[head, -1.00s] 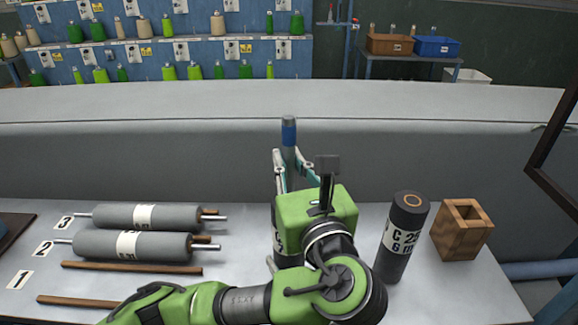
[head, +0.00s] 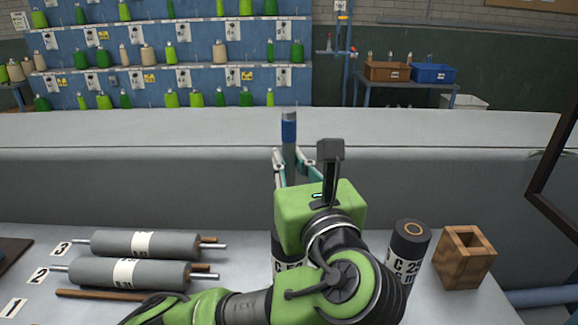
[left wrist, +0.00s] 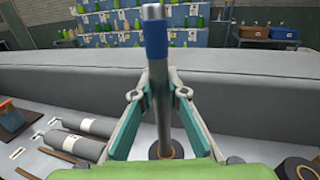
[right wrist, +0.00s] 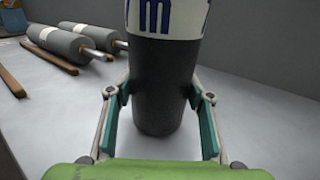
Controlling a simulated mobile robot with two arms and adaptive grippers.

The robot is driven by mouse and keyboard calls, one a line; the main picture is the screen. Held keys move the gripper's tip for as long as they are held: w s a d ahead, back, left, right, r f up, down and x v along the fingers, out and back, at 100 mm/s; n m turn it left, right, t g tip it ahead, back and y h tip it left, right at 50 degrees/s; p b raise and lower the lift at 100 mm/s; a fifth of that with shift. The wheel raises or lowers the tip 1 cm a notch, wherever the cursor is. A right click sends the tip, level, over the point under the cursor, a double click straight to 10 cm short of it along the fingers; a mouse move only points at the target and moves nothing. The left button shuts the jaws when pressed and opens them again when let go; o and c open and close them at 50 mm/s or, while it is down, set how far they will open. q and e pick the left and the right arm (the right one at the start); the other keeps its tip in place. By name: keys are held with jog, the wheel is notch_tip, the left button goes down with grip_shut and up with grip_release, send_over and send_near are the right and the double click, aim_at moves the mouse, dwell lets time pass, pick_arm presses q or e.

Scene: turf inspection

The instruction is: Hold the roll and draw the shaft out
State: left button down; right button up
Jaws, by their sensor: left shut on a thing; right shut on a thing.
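The shaft (head: 289,132), grey metal with a blue band near its top, stands upright. My left gripper (head: 290,165) is shut on it below the band; the left wrist view also shows the shaft (left wrist: 158,80) between the fingers (left wrist: 160,98). Its lower part reaches down to the brown-ringed top of the dark roll (left wrist: 165,149); I cannot tell how deep it sits. The roll (head: 289,243) is mostly behind my left arm in the head view. In the right wrist view my right gripper (right wrist: 160,92) is shut around the dark roll (right wrist: 160,75), which stands upright.
Another dark roll (head: 408,245) stands upright to the right, beside an open wooden box (head: 463,257). Two grey rolls on shafts (head: 140,244) (head: 130,273) lie at the left by number cards, with brown rods. A long grey ledge (head: 450,130) runs behind.

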pick_arm(q)
jog(key=shift+r, duration=6.65)
pick_arm(e)
jog(key=o, duration=1.7)
jog(key=shift+o, duration=0.2)
